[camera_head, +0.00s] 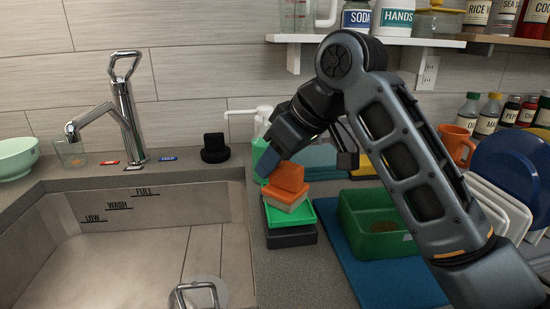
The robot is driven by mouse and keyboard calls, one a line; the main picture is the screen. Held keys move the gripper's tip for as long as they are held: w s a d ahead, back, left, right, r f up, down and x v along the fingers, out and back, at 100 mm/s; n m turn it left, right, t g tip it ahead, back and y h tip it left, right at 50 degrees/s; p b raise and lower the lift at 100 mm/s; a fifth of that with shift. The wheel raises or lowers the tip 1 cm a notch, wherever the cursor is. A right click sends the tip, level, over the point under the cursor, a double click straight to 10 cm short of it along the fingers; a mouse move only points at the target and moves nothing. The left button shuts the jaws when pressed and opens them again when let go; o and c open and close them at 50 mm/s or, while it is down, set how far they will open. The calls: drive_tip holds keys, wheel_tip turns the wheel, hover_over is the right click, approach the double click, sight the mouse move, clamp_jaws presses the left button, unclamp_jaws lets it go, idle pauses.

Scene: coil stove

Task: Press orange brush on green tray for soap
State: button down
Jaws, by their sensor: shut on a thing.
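The orange brush (287,179) has a blocky orange body and a pale underside, and it is slightly tilted. My gripper (272,162) comes down from above and is shut on the orange brush; its blue-grey finger shows at the brush's upper left. The green tray (272,217) is directly below the brush and sits on a dark base (290,238). The brush hides much of the tray's surface. The brush's underside is at or very close to the tray; I cannot tell whether it presses on it.
A green pump bottle (260,152) stands just behind the tray. A green bin (385,243) on a blue mat (398,285) is to the right. The sink (110,255) and faucet (127,115) are at left. White racked plates (505,205) stand at far right.

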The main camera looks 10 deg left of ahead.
drive_tip(key=shift+f, duration=0.65)
idle(0.4)
drive_tip(key=shift+r, duration=0.15)
idle(0.5)
wheel_tip(320, 180, up, 7)
drive_tip(key=p, duration=0.7)
idle(0.5)
